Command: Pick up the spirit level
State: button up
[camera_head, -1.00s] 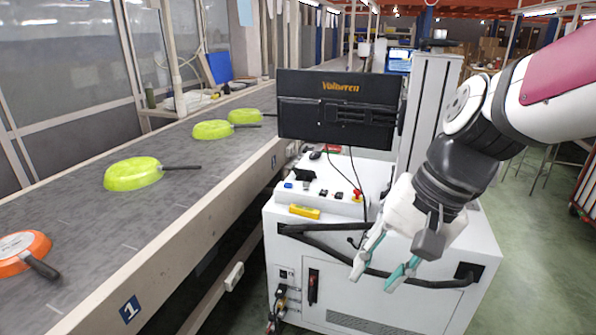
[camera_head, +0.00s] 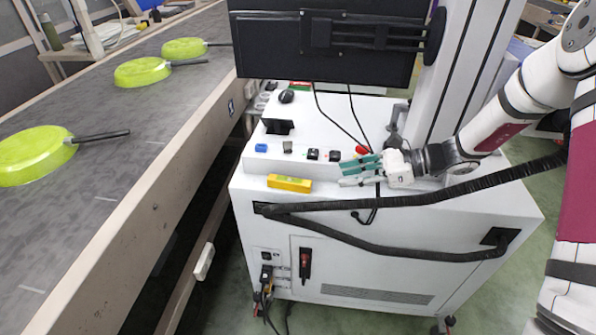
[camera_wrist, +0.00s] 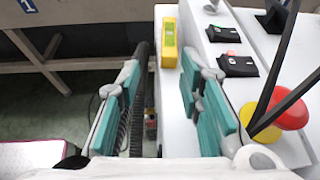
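The spirit level (camera_head: 289,183) is a small yellow bar. It lies on the front ledge of the white cart, left of my gripper in the head view. In the wrist view the spirit level (camera_wrist: 169,43) shows at the top, ahead of the fingers and between their lines, with a greenish vial. My gripper (camera_head: 350,172) points left toward it, with a gap between them. In the wrist view my gripper (camera_wrist: 160,95) has its teal-padded fingers wide apart with nothing held between them.
The white cart (camera_head: 400,262) carries a dark monitor (camera_head: 325,42), a black front rail (camera_head: 400,200) and switches. A red emergency button (camera_wrist: 288,112) is right of the fingers. The conveyor (camera_head: 130,130) with green pans (camera_head: 142,72) runs along the left.

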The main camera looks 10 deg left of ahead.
aim_at(299, 181)
jog(key=shift+w+f, duration=0.4)
jog(key=shift+w, duration=0.05)
jog(key=shift+w+a+f+m, duration=0.15)
jog(key=shift+a+m, duration=0.1)
jog(key=shift+m, duration=0.05)
jog(key=x, duration=0.8)
jog(key=b+x, duration=0.1)
jog(key=x, duration=0.4)
jog(key=shift+w, duration=0.25)
grip_shut()
